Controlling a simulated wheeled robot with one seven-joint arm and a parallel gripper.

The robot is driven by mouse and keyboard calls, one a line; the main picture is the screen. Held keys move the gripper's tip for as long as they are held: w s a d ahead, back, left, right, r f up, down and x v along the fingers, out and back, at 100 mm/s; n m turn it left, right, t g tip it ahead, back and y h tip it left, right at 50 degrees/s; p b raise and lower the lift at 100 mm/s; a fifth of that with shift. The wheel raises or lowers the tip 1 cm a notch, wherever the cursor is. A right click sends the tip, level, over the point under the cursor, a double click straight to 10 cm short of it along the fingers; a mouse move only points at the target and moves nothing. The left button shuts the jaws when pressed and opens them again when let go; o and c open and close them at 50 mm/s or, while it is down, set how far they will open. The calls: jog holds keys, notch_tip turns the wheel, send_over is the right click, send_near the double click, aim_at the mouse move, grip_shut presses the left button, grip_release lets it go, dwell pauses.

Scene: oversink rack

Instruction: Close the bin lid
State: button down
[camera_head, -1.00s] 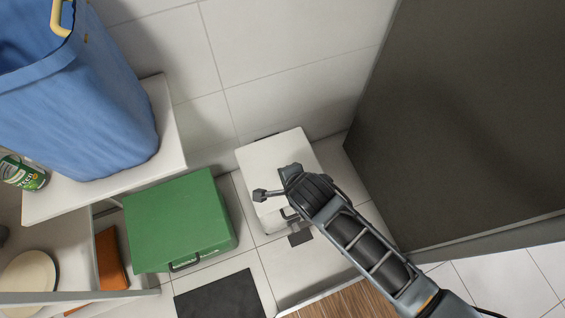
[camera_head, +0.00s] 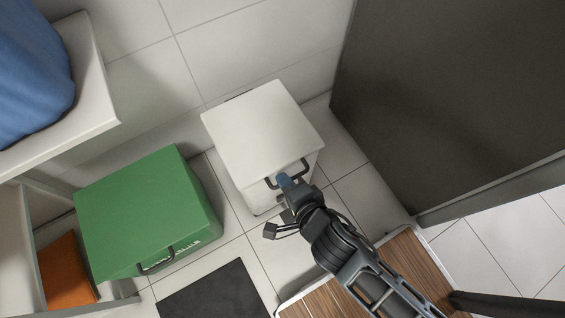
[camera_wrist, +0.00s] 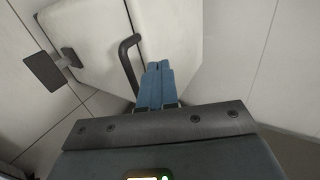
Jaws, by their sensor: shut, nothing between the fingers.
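The white bin (camera_head: 308,168) stands on the tiled floor against the wall in the head view. Its white lid (camera_head: 258,130) lies over the top and looks down or nearly so; I cannot tell whether a small gap is left. A dark handle (camera_head: 302,167) is at the lid's front edge. My gripper (camera_head: 284,180) is shut and empty, its blue fingertips at the front edge beside the handle. In the wrist view the shut fingers (camera_wrist: 157,82) are just right of the handle (camera_wrist: 126,55); contact is unclear. A dark pedal (camera_wrist: 46,70) sticks out from the bin.
A green box (camera_head: 140,215) stands left of the bin, and a dark mat (camera_head: 215,292) lies in front. A dark grey panel (camera_head: 440,100) rises on the right. A white shelf (camera_head: 95,95) with a blue bag (camera_head: 30,75) is at upper left.

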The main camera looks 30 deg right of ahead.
jog(key=shift+s+f+b, duration=0.15)
jog(key=shift+f+b, duration=1)
jog(key=shift+b, duration=0.05)
jog(key=shift+s+f+b, duration=0.15)
jog(key=shift+f+b, duration=1)
jog(key=shift+s+f, duration=0.1)
jog(key=shift+f, duration=0.1)
